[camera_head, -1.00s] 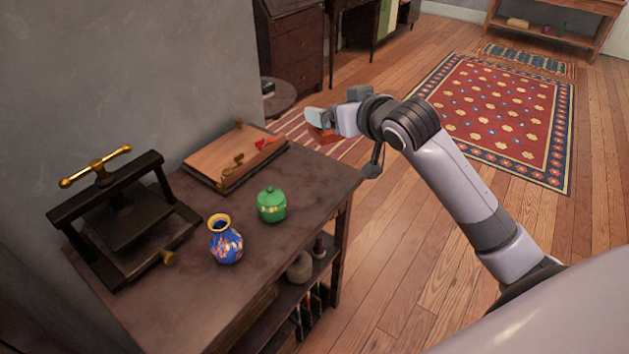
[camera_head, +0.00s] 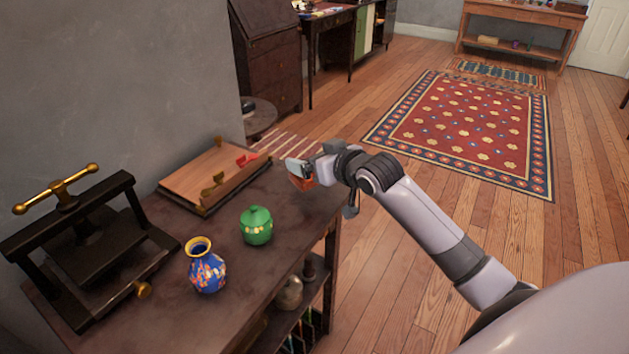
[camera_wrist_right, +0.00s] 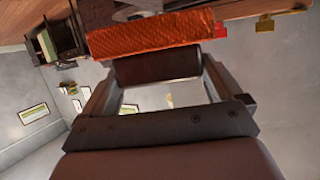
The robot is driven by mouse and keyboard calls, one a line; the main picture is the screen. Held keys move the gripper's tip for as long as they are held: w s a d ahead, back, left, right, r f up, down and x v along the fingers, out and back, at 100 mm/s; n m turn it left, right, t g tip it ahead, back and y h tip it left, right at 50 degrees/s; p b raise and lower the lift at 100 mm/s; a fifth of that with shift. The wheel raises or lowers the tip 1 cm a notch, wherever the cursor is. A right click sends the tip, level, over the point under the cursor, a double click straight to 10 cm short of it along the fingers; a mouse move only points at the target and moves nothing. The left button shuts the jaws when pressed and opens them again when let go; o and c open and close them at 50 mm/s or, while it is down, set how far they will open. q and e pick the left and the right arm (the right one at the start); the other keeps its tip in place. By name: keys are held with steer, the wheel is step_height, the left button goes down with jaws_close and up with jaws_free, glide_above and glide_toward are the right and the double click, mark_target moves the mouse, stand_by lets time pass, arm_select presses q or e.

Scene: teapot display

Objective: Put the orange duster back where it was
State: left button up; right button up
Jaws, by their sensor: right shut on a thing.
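My right gripper (camera_head: 298,170) is shut on the orange duster (camera_head: 302,183). It is at the far right end of the dark wooden table (camera_head: 245,290), right of the wooden board press and beyond the green pot. The duster hangs just under the gripper; whether it touches the tabletop I cannot tell. In the right wrist view the duster (camera_wrist_right: 150,40) shows as a textured orange block across the jaws. My left gripper is not in view.
On the table stand a green lidded pot (camera_head: 256,226), a blue patterned vase (camera_head: 207,267), a flat wooden board with brass fittings (camera_head: 205,178) and a black press with a brass handle (camera_head: 85,245). Bare tabletop lies between the pot and the duster.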

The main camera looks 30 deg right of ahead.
step_height(320, 180, down, 5)
steer(key=shift+f+b, duration=0.1)
steer(key=shift+b, duration=0.35)
steer(key=o, duration=0.5)
steer(key=shift+f, duration=0.1)
steer(key=shift+o, duration=0.3)
